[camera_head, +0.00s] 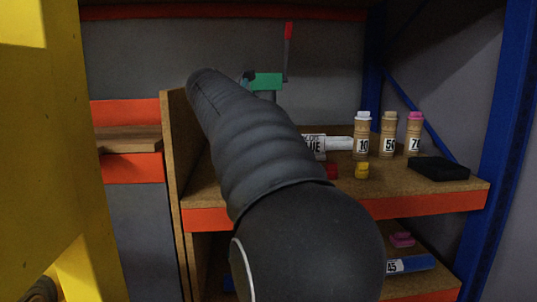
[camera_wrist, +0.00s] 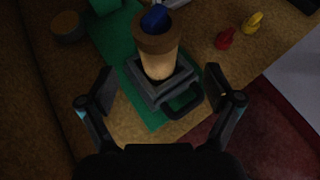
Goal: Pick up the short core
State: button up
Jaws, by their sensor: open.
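My gripper (camera_wrist: 160,98) is open, with its two fingers apart in the wrist view. Between and beyond the fingers a tan core (camera_wrist: 160,62) with a brown collar and a blue piece at its top stands upright in a dark grey holder (camera_wrist: 181,84). The holder sits on a green base (camera_wrist: 127,78). The fingers do not visibly touch the core. I cannot tell from any label whether this is the short core. In the head view my arm hides the gripper and this core.
Capped tubes marked 10 (camera_head: 362,138), 50 (camera_head: 388,137) and 7-something (camera_head: 413,137) stand on the shelf (camera_head: 440,202). A black block (camera_head: 438,168) lies right of them. A red piece (camera_wrist: 227,39) and a yellow piece (camera_wrist: 253,22) lie right of the core. A brown round piece (camera_wrist: 67,26) is at upper left.

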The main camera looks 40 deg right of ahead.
jog(key=x, duration=0.9)
jog(key=shift+w+b, duration=0.15)
jog(key=shift+b, duration=0.2)
jog(key=shift+c, duration=0.2)
jog(key=shift+r, duration=0.1)
jog(key=c, duration=1.4)
jog(key=shift+r+p, duration=3.05)
jog(key=shift+r, duration=5.95)
